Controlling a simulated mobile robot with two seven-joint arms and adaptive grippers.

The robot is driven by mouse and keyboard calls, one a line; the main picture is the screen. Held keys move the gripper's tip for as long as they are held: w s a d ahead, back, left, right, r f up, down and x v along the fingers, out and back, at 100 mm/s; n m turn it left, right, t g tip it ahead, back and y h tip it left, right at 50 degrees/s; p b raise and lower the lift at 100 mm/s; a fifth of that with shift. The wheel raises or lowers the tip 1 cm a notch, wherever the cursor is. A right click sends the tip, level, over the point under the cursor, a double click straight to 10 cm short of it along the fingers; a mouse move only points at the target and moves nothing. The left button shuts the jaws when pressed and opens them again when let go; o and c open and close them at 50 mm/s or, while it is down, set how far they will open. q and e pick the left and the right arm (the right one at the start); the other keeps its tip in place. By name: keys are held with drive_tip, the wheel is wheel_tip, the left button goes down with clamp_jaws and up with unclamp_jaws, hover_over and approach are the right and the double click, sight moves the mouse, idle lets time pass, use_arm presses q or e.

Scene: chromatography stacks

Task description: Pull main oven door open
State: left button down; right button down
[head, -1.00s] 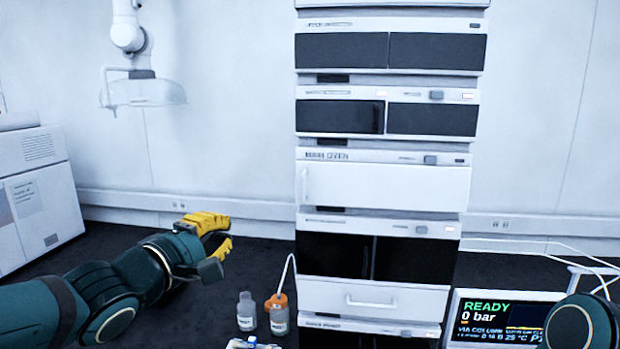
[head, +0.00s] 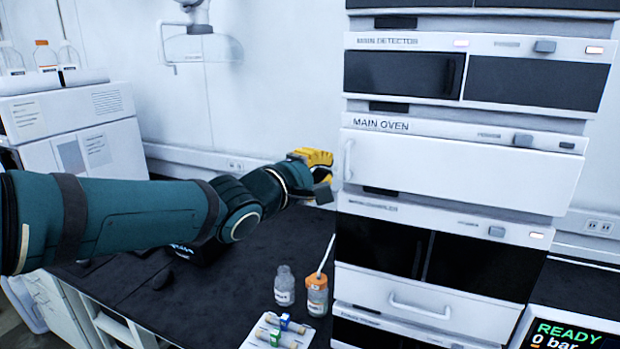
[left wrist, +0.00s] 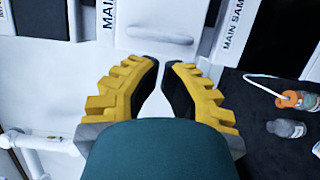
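The main oven (head: 380,124) is a white module in the instrument stack, labelled MAIN OVEN. Its white door (head: 460,175) looks shut, with a pale vertical handle (head: 348,160) at its left edge. My left gripper (head: 318,160), with yellow fingers, is just left of that handle in the head view. In the left wrist view my left gripper (left wrist: 163,65) has a narrow gap between its fingertips and nothing in it. The handle (left wrist: 160,35) lies just beyond the tips, apparently apart from them. My right gripper is out of view.
The main detector (head: 400,75) is above the oven, and a dark-fronted module (head: 380,243) is below. A clear bottle (head: 284,286), an orange-capped bottle (head: 317,294) and a vial tray (head: 262,335) stand on the dark bench left of the stack. A screen (head: 570,335) is lower right.

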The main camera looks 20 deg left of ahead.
sight(343, 158)
use_arm(q)
drive_tip(key=shift+b+x, duration=0.35)
drive_tip(key=shift+x, duration=1.85)
